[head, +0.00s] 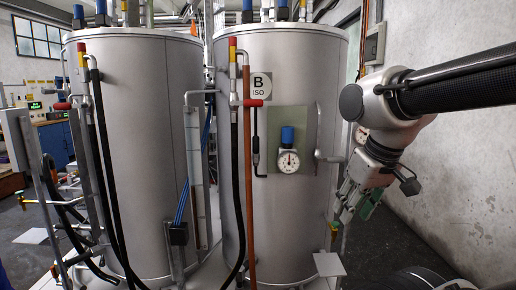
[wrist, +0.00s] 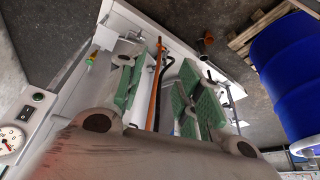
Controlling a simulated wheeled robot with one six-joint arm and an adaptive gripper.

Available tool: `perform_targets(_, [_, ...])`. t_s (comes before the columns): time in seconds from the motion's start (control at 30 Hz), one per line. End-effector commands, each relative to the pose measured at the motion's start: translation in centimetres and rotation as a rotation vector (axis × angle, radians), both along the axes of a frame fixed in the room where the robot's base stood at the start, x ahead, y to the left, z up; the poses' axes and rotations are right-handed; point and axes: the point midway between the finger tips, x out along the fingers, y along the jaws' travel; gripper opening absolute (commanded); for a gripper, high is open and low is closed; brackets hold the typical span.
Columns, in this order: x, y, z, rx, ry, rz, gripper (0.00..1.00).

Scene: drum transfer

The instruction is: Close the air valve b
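The right-hand tank (head: 300,220) carries a "B ISO" label (head: 260,86). A red-handled valve (head: 252,103) sits below it, its handle pointing sideways. A gauge with a blue knob (head: 288,137) is on a panel to the right. None of these is plainly marked as air valve b, so I cannot tell which it is. My gripper (head: 348,212) hangs at the tank's right side, below and right of the gauge. In the wrist view my gripper (wrist: 160,72) has its green-padded fingers wide apart, and nothing is held between them. A small yellow-green part (wrist: 91,58) lies left of the fingers.
A second tank (head: 140,150) stands to the left, with hoses and pipes between. A copper pipe (head: 248,190) runs down tank B's front. The wrist view shows a blue drum (wrist: 295,70) and a wooden pallet (wrist: 255,30). A wall (head: 455,170) bounds the right.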

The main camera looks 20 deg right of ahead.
Motion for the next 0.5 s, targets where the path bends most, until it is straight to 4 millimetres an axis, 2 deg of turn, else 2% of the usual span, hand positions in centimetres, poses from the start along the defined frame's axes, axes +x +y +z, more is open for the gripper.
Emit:
perform_targets(0.03, [0.2,0.1,-0.5,0.000,0.022,0.005,0.20])
perform_targets(0.13, [0.9,0.4,-2.1,-0.002,0.105,0.021,0.02])
perform_targets(0.27, [3.1,1.7,-5.1,0.017,0.235,0.041,0.00])
perform_targets(0.37, [7.7,3.3,-7.7,0.067,0.218,-0.009,0.00])
perform_targets(0.47, [13.8,5.0,-10.5,0.145,0.126,-0.142,0.00])
perform_targets(0.5, [16.5,5.6,-11.5,0.185,0.073,-0.215,0.00])
